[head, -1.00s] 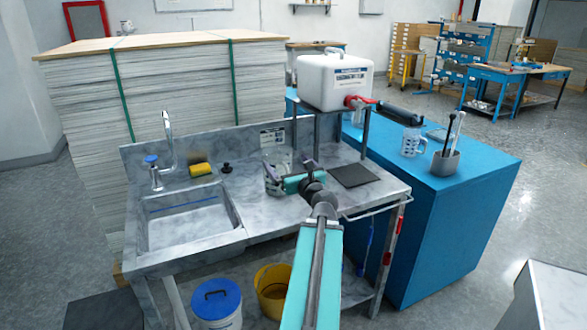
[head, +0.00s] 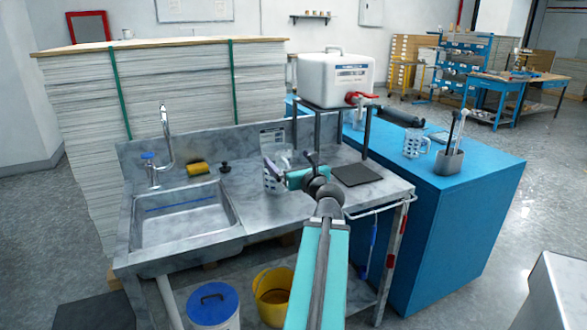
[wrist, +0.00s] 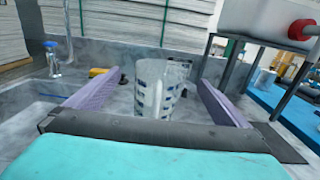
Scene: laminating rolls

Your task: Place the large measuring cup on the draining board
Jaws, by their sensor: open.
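A clear measuring cup with dark markings (head: 274,180) stands upright on the grey draining board (head: 290,208), right of the sink basin. In the wrist view the cup (wrist: 158,90) shows between my two purple fingers, with a gap on either side. My gripper (head: 290,163) is open and low over the board at the cup; its wrist hides part of the cup in the head view. Whether the cup is fully between the fingertips or just beyond them I cannot tell. Another clear measuring cup (head: 414,144) stands on the blue bench.
The sink basin (head: 182,222), tap (head: 166,138) and yellow sponge (head: 197,169) are left of the cup. A dark mat (head: 356,174) lies to the right. A white water container (head: 336,80) stands on a metal stand behind. A grey pot of tools (head: 448,160) stands on the blue bench (head: 470,190).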

